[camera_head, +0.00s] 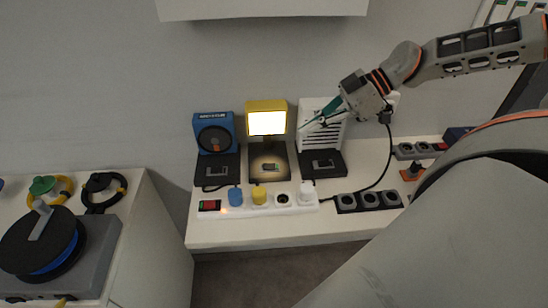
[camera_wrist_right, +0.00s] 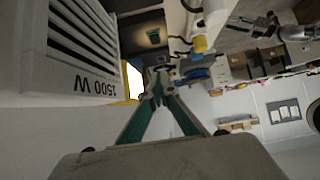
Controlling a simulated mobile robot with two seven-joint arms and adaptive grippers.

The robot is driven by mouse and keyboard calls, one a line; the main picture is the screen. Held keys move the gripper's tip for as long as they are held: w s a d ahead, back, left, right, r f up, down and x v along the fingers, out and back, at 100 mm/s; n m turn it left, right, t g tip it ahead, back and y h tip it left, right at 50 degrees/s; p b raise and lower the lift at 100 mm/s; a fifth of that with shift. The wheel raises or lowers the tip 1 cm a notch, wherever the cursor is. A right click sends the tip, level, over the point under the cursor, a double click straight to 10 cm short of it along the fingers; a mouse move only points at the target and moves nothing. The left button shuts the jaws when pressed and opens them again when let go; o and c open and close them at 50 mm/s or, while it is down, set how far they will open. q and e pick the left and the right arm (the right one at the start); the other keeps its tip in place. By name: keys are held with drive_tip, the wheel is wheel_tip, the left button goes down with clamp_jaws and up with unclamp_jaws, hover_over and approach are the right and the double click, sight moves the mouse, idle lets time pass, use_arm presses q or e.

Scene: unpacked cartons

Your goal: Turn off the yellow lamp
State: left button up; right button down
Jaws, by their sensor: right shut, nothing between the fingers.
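The yellow lamp (camera_head: 266,106) stands at the back of the white counter, and its panel glows bright. A lit patch falls on its dark base. In the right wrist view, part of its bright panel (camera_wrist_right: 134,82) shows beyond the fingers. A yellow plug (camera_head: 259,195) sits in the white power strip (camera_head: 235,212). The strip has a red switch (camera_head: 209,205) at its left end. My right gripper (camera_head: 303,128) is shut and empty, in front of the white heater and right of the lamp. A small arm with a gripper, apparently my left (camera_wrist_right: 262,21), shows far off in the right wrist view.
A blue fan (camera_head: 214,131) stands left of the lamp, and the white heater (camera_head: 311,110) right of it. Blue (camera_head: 235,196) and white (camera_head: 306,193) plugs flank the yellow plug. A black socket strip (camera_head: 369,201) lies to the right.

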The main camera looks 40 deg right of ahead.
drive_tip(key=b, duration=0.6)
hover_over(274, 167)
drive_tip(key=f, duration=0.7)
drive_tip(key=shift+s+d+f, duration=0.1)
drive_tip(key=shift+s+d, duration=0.1)
drive_tip(key=shift+d, duration=0.1)
drive_tip(key=shift+w+a+f, duration=0.15)
drive_tip(key=shift+f, duration=1.25)
use_arm(q)
drive_tip(key=f, duration=0.2)
drive_tip(key=w+f, duration=0.1)
drive_tip(key=shift+a+f, duration=0.25)
drive_tip(key=shift+a, duration=0.15)
drive_tip(key=shift+m, duration=0.3)
